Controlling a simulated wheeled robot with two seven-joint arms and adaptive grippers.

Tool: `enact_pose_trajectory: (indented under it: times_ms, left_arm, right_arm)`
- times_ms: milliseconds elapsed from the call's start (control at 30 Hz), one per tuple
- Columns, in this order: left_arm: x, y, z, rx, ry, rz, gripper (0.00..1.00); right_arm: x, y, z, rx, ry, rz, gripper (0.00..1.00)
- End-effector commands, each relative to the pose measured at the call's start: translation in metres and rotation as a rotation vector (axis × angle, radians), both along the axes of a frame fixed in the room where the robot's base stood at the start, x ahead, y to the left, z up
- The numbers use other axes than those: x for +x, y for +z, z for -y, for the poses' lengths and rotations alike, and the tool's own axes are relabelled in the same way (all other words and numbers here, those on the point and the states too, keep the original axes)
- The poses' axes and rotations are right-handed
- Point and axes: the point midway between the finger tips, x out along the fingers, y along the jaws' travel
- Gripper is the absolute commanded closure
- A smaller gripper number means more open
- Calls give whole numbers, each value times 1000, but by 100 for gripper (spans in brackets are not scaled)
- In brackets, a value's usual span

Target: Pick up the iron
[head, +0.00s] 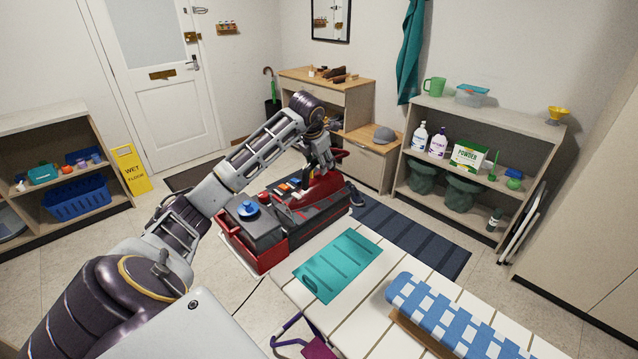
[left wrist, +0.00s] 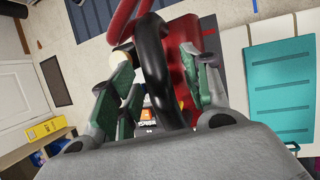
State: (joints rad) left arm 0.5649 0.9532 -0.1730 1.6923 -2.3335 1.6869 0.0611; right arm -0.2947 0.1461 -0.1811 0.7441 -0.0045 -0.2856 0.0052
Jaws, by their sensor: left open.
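The iron (head: 325,187) is a red body seen on top of a dark red-and-black case in the middle of the head view, partly hidden by my arm. In the left wrist view its thick black handle (left wrist: 152,70) runs between my fingers, with the red body (left wrist: 192,40) beyond. My left gripper (head: 320,160) reaches down over it from the left. In the left wrist view the left gripper (left wrist: 156,62) is open, with green-padded fingers on both sides of the handle. I cannot tell whether either pad touches it. My right gripper is not in view.
A red tray (head: 233,245) with a dark box stands left of the iron. A teal mat (head: 338,265) lies on the white slatted surface (head: 375,305) near a blue-checked padded board (head: 455,315). Shelves (head: 480,110) stand right, a drawer unit (head: 370,160) behind.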

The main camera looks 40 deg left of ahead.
Motion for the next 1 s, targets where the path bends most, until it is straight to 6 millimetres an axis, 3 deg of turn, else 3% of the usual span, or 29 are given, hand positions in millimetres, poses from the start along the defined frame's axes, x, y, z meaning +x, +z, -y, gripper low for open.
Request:
enact_pose_trajectory:
  times_ms: [67,400,1000]
  left_arm:
    - [0,0,0,0,0,0,56]
    - [0,0,0,0,0,0,100]
    - [1,11,-1,2,1,7,100]
  right_arm:
    - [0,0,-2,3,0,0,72]
    - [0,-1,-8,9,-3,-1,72]
    - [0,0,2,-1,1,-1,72]
